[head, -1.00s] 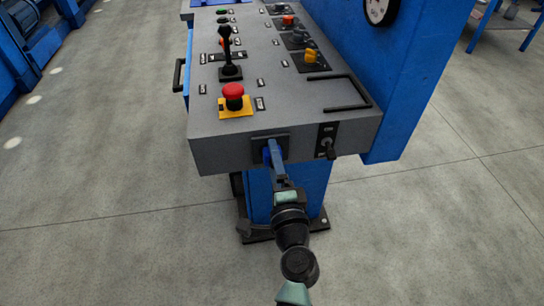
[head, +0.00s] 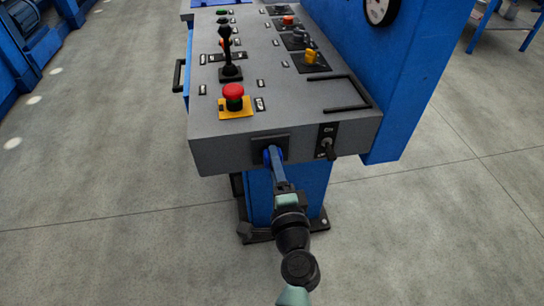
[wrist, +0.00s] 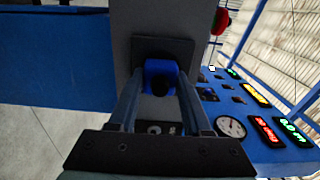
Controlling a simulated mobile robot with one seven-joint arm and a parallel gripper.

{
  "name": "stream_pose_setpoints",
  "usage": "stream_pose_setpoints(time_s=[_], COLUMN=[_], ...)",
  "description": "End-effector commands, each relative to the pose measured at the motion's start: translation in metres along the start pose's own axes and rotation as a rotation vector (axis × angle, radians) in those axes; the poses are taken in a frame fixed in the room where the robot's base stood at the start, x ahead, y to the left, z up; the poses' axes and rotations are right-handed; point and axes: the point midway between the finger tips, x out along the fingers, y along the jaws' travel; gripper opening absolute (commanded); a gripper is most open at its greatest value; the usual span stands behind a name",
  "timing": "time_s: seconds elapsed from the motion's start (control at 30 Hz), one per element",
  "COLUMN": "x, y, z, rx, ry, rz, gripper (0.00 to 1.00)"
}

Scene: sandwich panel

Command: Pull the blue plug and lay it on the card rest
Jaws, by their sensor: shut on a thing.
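The blue plug (wrist: 160,74) is at the dark socket plate (wrist: 150,47) on the front face of the grey control panel. My gripper (wrist: 160,84) is shut on it, with one finger on each side. In the head view the plug (head: 269,155) shows just below the upper part of the plate, partly hidden by my gripper (head: 273,156). I cannot tell how far it sits in the socket. A black U-shaped rail (head: 353,82) lies on the panel top at the right; I cannot tell whether it is the card rest.
A key switch (head: 326,144) is right of the socket. The red mushroom button (head: 233,91) on a yellow plate and a black joystick (head: 228,52) stand up from the panel top. A blue upright wall (head: 400,100) bounds its right side. Floor in front is open.

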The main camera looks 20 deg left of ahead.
Motion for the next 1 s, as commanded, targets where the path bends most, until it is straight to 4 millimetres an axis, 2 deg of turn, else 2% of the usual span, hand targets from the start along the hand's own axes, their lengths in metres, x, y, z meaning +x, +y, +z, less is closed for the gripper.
stream_pose_setpoints(time_s=[1.0], x=[-0.041], y=[0.000], z=[0.000], rx=[0.000], ry=[0.001], rz=[-0.001], gripper=[0.00])
